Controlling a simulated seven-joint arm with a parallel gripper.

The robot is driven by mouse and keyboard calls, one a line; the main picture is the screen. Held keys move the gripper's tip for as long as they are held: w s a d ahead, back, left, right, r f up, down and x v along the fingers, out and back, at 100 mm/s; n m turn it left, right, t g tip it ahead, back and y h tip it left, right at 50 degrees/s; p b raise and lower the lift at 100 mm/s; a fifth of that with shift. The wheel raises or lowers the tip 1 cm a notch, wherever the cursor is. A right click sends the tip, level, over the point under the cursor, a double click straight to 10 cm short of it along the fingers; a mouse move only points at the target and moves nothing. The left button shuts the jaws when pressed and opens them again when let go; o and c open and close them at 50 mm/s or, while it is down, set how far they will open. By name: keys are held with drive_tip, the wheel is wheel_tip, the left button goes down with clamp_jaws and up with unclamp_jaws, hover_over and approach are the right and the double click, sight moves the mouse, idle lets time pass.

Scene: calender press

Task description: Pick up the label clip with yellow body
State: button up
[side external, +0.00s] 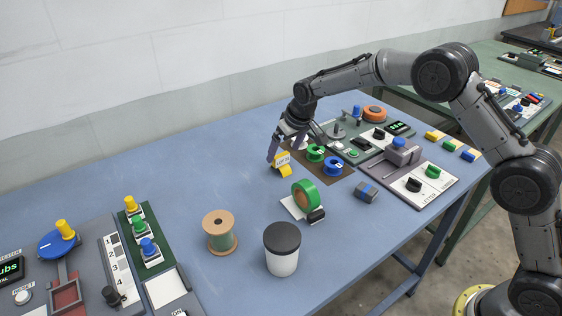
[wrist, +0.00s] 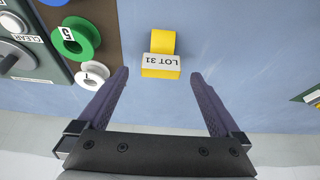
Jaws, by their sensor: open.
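The label clip has a yellow body (wrist: 162,42) and a pale label reading "LOT 31". It stands on the blue table, and in the side view the clip (side external: 283,171) is at the left edge of the brown mat. My gripper (wrist: 160,75) is open and empty. In the wrist view the clip lies ahead of the fingertips, roughly midway between their lines. In the side view my gripper (side external: 290,154) is just above and beside the clip, with a finger partly overlapping it. Whether they touch cannot be told.
Green (wrist: 76,38) and white (wrist: 92,74) spools sit left of the clip in the wrist view. A blue spool (side external: 333,166) is on the brown mat. A green tape roll (side external: 305,195), thread spool (side external: 220,232) and lidded cup (side external: 282,248) stand nearer the camera. The table left of the clip is clear.

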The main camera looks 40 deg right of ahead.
sight(281, 155)
drive_tip(key=x, duration=0.3)
drive_tip(key=shift+w+f, duration=0.15)
drive_tip(key=shift+f, duration=0.1)
drive_tip(key=c, duration=1.4)
